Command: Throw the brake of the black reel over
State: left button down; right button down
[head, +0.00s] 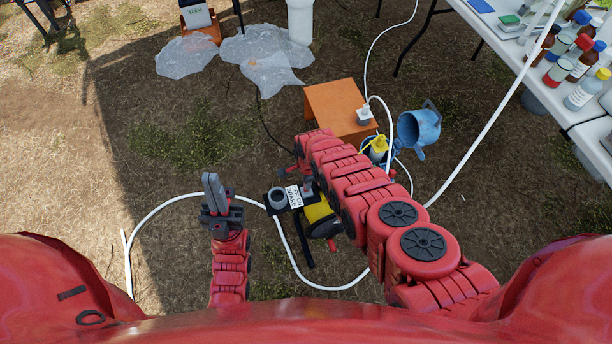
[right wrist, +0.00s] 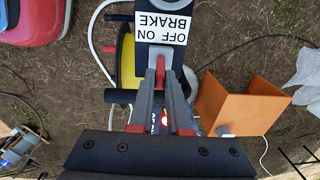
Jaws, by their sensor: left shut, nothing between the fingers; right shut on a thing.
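The reel (head: 319,211) stands on the ground in front of me, with a black frame and a yellow drum. It also shows in the right wrist view (right wrist: 127,65). A white BRAKE label (right wrist: 161,27) marked OFF and ON sits on its black plate. My right gripper (right wrist: 160,72) is shut on the red brake lever (right wrist: 161,63) just beside the label. In the head view my right arm hides part of the reel. My left gripper (head: 213,190) is shut and empty, to the left of the reel and apart from it.
A white hose (head: 300,262) loops around the reel. Behind it stand an orange stand (head: 341,105) and a blue jug (head: 419,127). Plastic sheets (head: 262,57) lie at the back. A table (head: 524,62) with bottles is at the right.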

jog(key=shift+s+d+f+t+p, duration=0.1)
jog(key=shift+s+d+t+p, duration=0.1)
jog(key=shift+s+p, duration=0.7)
jog(key=shift+s+d+t+p, duration=0.2)
jog(key=shift+s+p, duration=0.15)
jog(key=shift+p, duration=0.95)
jog(key=shift+s+d+f+p, duration=0.1)
jog(key=shift+s+f+p, duration=0.2)
jog(key=shift+s+p, duration=0.25)
jog(key=shift+w+f+y, duration=0.15)
jog(key=shift+y, duration=0.15)
jog(key=shift+s+d+f+t+p, duration=0.2)
jog(key=shift+s+f+t+p, duration=0.2)
jog(key=shift+s+t+p, duration=0.1)
jog(key=shift+s+d+f+t+p, duration=0.15)
jog(key=shift+s+f+t+p, duration=0.25)
jog(key=shift+s+p, duration=0.1)
jog(key=c, duration=0.8)
grip_release()
jog(key=shift+r, duration=0.1)
jog(key=shift+w, duration=0.1)
